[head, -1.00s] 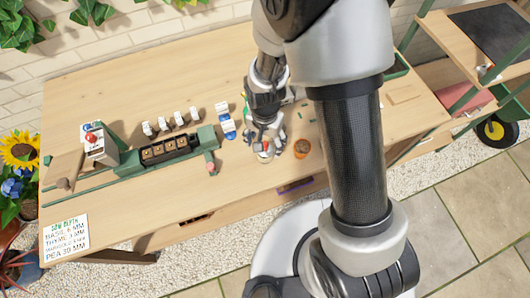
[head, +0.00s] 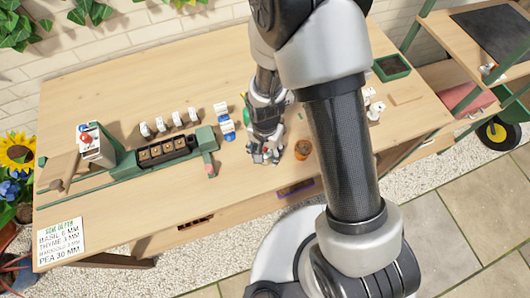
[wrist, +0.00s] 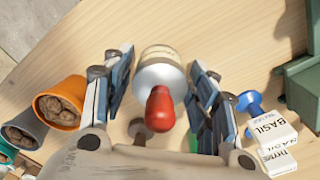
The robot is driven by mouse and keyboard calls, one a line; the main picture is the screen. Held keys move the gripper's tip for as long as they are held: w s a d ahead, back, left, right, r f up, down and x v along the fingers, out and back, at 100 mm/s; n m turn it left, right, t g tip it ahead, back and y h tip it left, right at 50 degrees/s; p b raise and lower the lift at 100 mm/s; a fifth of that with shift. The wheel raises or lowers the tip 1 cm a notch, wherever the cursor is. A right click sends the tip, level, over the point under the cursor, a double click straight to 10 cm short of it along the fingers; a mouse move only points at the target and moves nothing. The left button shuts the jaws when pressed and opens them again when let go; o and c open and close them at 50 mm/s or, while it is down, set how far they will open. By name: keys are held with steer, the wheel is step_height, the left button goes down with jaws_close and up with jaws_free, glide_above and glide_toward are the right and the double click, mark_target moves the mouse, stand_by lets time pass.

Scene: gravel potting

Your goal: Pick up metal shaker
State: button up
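A round silver-grey thing with a cream band and a red knob, which looks like the metal shaker (wrist: 158,78), is between the fingers of my gripper (wrist: 160,62) in the wrist view. The fingers are spread on its left and right, and narrow gaps seem to show on both sides. In the head view my gripper (head: 264,153) is low over the front middle of the table, and its fingers hide most of the thing there.
An orange pot (head: 303,150) stands close to the right of my gripper; it also shows in the wrist view (wrist: 62,103). White-labelled seed markers, including BASIL (wrist: 268,127), are on the other side. A seed tray (head: 165,150) lies left on the wooden table (head: 110,215).

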steer(key=c, duration=0.8)
step_height(320, 180, up, 20)
steer(key=p, duration=0.6)
steer(key=o, duration=0.5)
steer(key=shift+c, duration=1.4)
steer(key=shift+a, duration=0.1)
